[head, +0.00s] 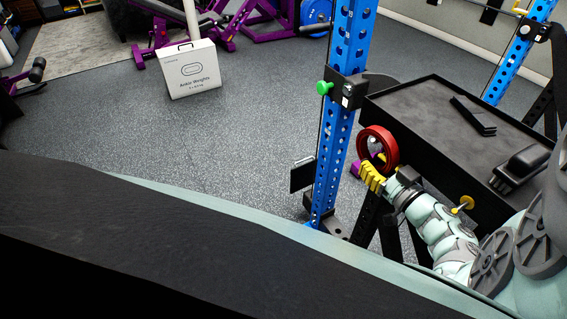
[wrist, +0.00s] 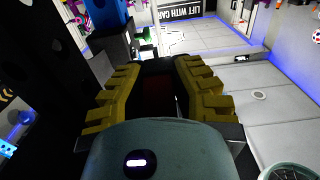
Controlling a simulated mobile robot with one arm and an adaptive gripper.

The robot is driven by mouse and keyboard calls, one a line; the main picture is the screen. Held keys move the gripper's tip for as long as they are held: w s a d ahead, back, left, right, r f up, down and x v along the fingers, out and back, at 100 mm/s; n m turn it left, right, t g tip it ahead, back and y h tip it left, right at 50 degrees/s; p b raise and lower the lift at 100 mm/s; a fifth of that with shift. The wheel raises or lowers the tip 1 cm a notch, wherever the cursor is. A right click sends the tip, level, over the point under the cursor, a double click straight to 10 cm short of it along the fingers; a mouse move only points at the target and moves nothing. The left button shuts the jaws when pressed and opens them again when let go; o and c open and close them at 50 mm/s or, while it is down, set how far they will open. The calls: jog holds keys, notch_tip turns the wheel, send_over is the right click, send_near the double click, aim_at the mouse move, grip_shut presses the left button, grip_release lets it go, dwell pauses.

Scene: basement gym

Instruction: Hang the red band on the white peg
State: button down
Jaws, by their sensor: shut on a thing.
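The red band (head: 393,149) is a thick ring beside the blue upright, at the left edge of the black tray bench in the head view. My gripper (head: 371,176) has yellow ridged fingers at the ring's lower left and is shut on the band. In the wrist view my gripper (wrist: 160,90) shows both yellow fingers with a dark red patch of the band (wrist: 157,92) between them. The band's lower part is hidden by the fingers. I cannot clearly make out a white peg in either view.
A blue perforated upright (head: 333,115) with a green knob (head: 323,88) stands just left of the band. The black tray bench (head: 410,98) holds a black strip (head: 474,115) and a black brush (head: 520,170). A white box (head: 190,75) stands on open floor.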

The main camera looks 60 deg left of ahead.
jog(key=c, duration=0.9)
grip_release()
jog(key=shift+d, duration=0.1)
jog(key=s+d, duration=0.1)
jog(key=d, duration=1.1)
jog(key=shift+a, duration=0.1)
